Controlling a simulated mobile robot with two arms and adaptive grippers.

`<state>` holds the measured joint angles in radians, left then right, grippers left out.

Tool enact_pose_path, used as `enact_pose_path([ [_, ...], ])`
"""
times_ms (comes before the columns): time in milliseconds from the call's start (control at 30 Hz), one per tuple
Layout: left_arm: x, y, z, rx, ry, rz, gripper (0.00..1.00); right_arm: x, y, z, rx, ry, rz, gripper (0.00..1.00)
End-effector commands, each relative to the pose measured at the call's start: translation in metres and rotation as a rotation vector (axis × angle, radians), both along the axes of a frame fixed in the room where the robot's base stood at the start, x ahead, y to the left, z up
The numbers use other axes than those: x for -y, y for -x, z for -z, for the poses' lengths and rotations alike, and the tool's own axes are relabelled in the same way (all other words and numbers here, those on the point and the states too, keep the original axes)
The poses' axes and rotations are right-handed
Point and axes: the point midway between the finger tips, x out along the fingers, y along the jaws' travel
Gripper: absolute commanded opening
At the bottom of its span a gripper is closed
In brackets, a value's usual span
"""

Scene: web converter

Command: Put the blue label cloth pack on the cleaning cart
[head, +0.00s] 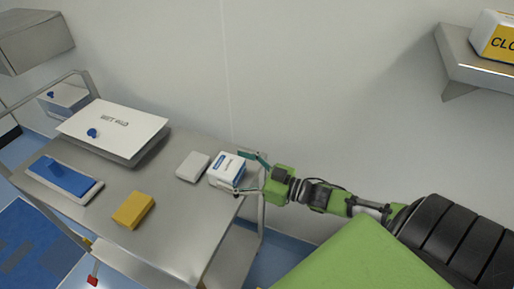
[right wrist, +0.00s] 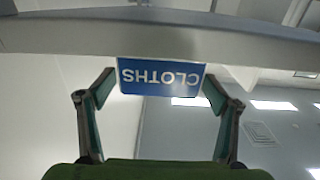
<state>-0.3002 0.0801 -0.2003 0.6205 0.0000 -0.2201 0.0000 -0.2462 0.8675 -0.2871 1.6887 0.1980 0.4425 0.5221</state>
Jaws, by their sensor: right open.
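The cloth pack (head: 227,168) is a white block with a blue label. It sits at the right end of the steel cleaning cart's top (head: 190,222). My right gripper (head: 243,175) is open, with one finger on the far side and one on the near side of the pack. In the right wrist view the pack's blue label (right wrist: 162,77) reads CLOTHS upside down, between the spread fingers of my right gripper (right wrist: 158,95). I cannot tell whether the fingers touch the pack. My left gripper is not in view.
A plain white block (head: 193,166) lies just left of the pack. A yellow block (head: 133,210), a blue-topped tray (head: 62,180) and a white-lidded box (head: 115,130) are also on the cart. A wall shelf (head: 478,72) at top right holds a yellow-labelled pack (head: 497,42).

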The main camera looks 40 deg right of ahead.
Motion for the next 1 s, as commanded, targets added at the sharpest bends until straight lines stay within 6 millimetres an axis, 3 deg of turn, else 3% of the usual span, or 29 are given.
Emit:
enact_pose_path([
  [500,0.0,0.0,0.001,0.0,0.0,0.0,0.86,0.04,0.069,0.001,-0.003,0.002,-0.001,0.82],
  [700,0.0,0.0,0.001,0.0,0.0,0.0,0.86,0.049,0.084,0.001,-0.001,0.001,0.0,0.82],
  [1000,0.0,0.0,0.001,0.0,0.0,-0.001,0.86,0.052,0.089,0.0,0.001,0.0,0.0,0.82],
])
